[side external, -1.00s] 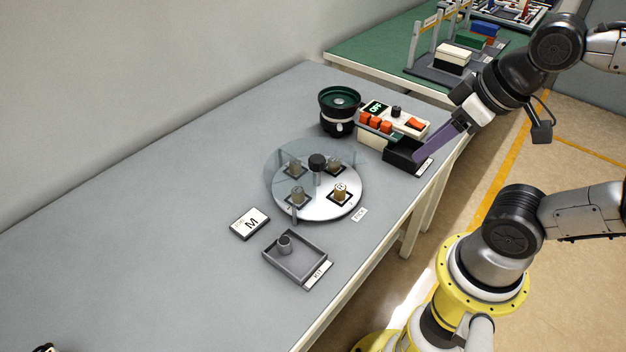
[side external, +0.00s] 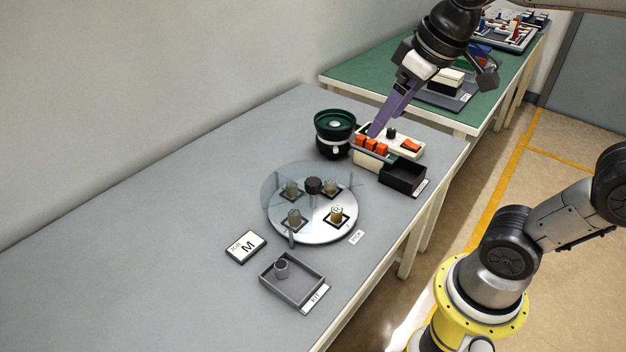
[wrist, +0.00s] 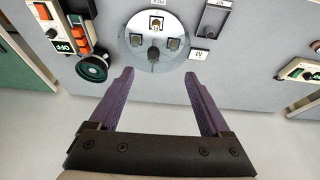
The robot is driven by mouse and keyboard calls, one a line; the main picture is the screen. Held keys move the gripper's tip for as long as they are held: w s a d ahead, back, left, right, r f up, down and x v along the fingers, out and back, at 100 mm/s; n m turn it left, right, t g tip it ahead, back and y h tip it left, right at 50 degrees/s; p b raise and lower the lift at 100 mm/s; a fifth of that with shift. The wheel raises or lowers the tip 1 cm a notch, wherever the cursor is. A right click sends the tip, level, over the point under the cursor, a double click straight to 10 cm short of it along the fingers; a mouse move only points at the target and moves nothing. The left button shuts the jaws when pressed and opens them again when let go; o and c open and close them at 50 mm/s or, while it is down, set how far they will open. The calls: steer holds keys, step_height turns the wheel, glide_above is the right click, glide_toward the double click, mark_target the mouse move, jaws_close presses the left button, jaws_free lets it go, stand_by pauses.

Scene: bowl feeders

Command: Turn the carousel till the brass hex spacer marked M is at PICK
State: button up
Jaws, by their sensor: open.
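The carousel (side external: 322,233) is a round disc with a dark central knob (side external: 314,186) and a clear cover over part of it. Several brass spacers stand on its dark square seats. The spacer beside the PICK label (side external: 356,237) is marked R (side external: 337,213). The marks on the covered spacers (side external: 294,218) are too small to read. My gripper (side external: 373,132) has purple fingers and is above the left end of the control box, by its orange buttons (side external: 371,144). In the wrist view my gripper (wrist: 158,76) is open with nothing between the fingers; the carousel (wrist: 133,48) is beyond them.
A black-and-green bowl feeder (side external: 335,130) stands behind the carousel. A black bin (side external: 404,178) is before the control box (side external: 407,142). The table's left is clear.

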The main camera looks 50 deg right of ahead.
steer(key=w+f+g, duration=0.2)
steer(key=w+f, duration=0.1)
steer(key=w, duration=0.9)
steer(key=g, duration=0.2)
glide_above(313, 181)
step_height(313, 181, down, 7)
step_height(313, 181, down, 14)
steer(key=shift+s+f, duration=0.1)
jaws_close()
